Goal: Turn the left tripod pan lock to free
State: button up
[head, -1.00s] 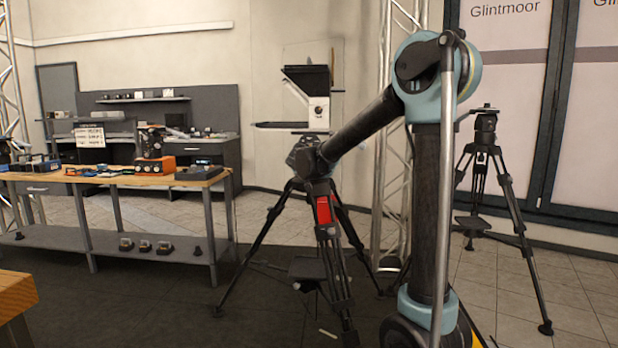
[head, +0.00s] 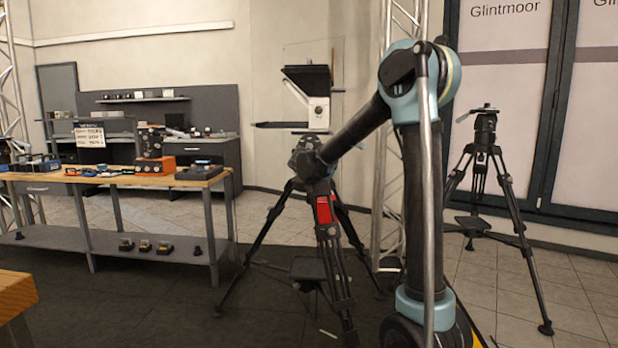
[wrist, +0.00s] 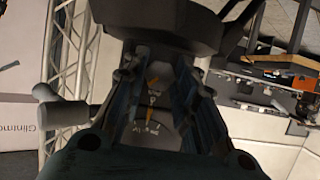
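The left tripod (head: 262,235) stands in the middle of the head view with its dark legs spread. My arm reaches to its head, where my gripper (head: 308,158) is dark and hard to tell apart from the tripod head. In the wrist view, the two fingers of my gripper (wrist: 165,85) stand apart, with a gap between them. A small pale dial plate (wrist: 150,128) with lettering and a yellow pointer shows in that gap. A grey lever with a rounded knob (wrist: 46,93) sticks out at the left. Any contact with the lock is hidden.
A camera-like unit (head: 318,110) is above the tripod head. A second tripod (head: 484,150) stands at the right. A truss column (wrist: 67,60) rises close by. A wooden bench (head: 105,180) with equipment stands at the left; floor is clear between it and the tripod.

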jog(key=shift+n+h, duration=0.3)
jog(key=shift+a+f+n+t+h, duration=0.15)
jog(key=shift+n+t+h, duration=0.3)
jog(key=shift+n+h, duration=1.15)
jog(key=shift+a+f+n+t+h, duration=0.15)
jog(key=shift+n+t+h, duration=0.3)
jog(key=shift+n, duration=2.2)
jog(key=shift+a+f+n+t+h, duration=0.15)
jog(key=shift+n+t+h, duration=0.25)
jog(key=shift+n+h, duration=1.2)
jog(key=shift+n+y, duration=0.45)
jog(key=shift+n, duration=0.3)
jog(key=o, duration=1)
jog(key=shift+o, duration=0.2)
